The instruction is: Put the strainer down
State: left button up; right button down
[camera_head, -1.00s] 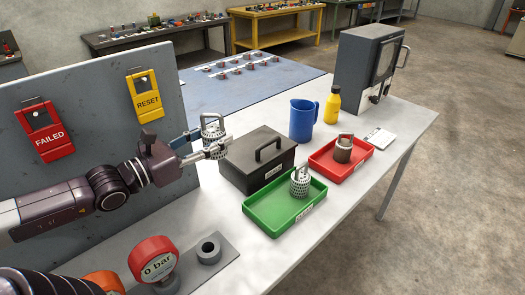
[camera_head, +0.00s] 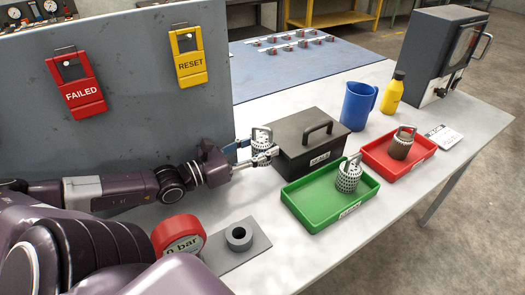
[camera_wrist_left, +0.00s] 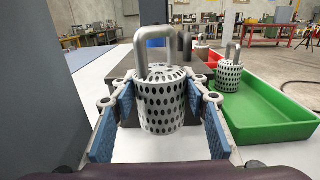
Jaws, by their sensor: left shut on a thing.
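My left gripper (camera_head: 261,151) is shut on a grey perforated strainer (camera_head: 262,134) with a bent handle, beside the left end of the black box. In the left wrist view the strainer (camera_wrist_left: 160,103) hangs upright between the blue-padded fingers (camera_wrist_left: 160,112), handle on top. Whether its base touches the table cannot be told. A second, similar strainer (camera_head: 348,177) stands in the green tray (camera_head: 322,222); it also shows in the left wrist view (camera_wrist_left: 229,74). A brownish strainer (camera_head: 401,146) stands in the red tray (camera_head: 379,160). My right gripper is not in view.
The black box (camera_head: 290,161) stands close by the held strainer. A grey panel (camera_head: 130,75) rises behind my left arm. A blue jug (camera_head: 357,106) and yellow bottle (camera_head: 393,92) stand farther back.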

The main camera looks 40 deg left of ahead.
pick_arm(q)
jog(key=shift+f, duration=0.65)
notch_tip(320, 180, down, 4)
jog(key=shift+r+b, duration=0.15)
jog(key=shift+b, duration=0.55)
jog(key=shift+d, duration=0.1)
jog(key=o, duration=1.3)
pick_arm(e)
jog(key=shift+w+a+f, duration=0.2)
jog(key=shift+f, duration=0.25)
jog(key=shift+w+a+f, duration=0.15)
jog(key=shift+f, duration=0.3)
